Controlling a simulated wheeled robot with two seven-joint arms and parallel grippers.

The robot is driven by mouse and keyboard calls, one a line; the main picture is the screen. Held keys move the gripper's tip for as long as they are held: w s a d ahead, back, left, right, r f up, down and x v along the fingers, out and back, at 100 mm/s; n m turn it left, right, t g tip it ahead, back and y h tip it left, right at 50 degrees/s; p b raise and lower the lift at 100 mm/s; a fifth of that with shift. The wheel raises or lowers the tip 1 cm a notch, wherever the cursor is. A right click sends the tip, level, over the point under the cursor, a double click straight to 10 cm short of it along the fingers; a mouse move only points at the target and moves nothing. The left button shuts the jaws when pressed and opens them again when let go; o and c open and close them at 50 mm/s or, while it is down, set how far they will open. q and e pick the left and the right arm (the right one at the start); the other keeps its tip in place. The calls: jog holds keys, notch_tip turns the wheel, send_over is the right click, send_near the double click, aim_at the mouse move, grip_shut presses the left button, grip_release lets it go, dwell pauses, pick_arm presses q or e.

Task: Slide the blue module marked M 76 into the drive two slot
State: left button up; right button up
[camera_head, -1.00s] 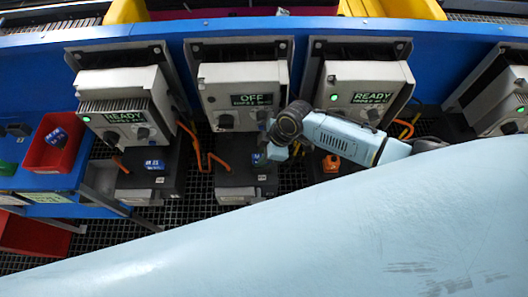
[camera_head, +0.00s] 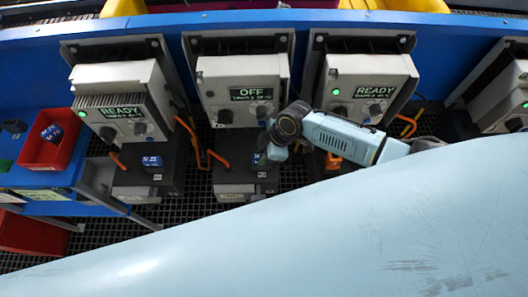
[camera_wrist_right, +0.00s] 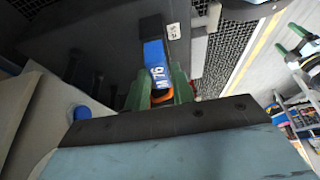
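The middle drive (camera_head: 240,78) has a display reading OFF, and a dark slot box (camera_head: 232,172) sits below it. My right gripper (camera_head: 262,157) is over the right part of that box. In the right wrist view, my right gripper (camera_wrist_right: 160,88) has green fingers on both sides of a blue module (camera_wrist_right: 154,62) marked M 76. It appears shut on the module. The module's far end meets a dark part on the dark box surface, beside a small white label (camera_wrist_right: 174,31). I cannot tell how deep the module sits.
Drives reading READY stand left (camera_head: 120,100) and right (camera_head: 370,85). The left one's box holds a blue module (camera_head: 152,161). A red bin (camera_head: 38,155) with a blue module stands at the far left. Orange cables (camera_head: 190,130) hang between the drives. My pale blue arm covers the lower right.

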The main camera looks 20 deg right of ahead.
jog(key=o, duration=0.4)
jog(key=p+v, duration=0.2)
jog(key=v, duration=1.1)
jog(key=shift+r, duration=0.2)
jog(key=shift+s, duration=0.1)
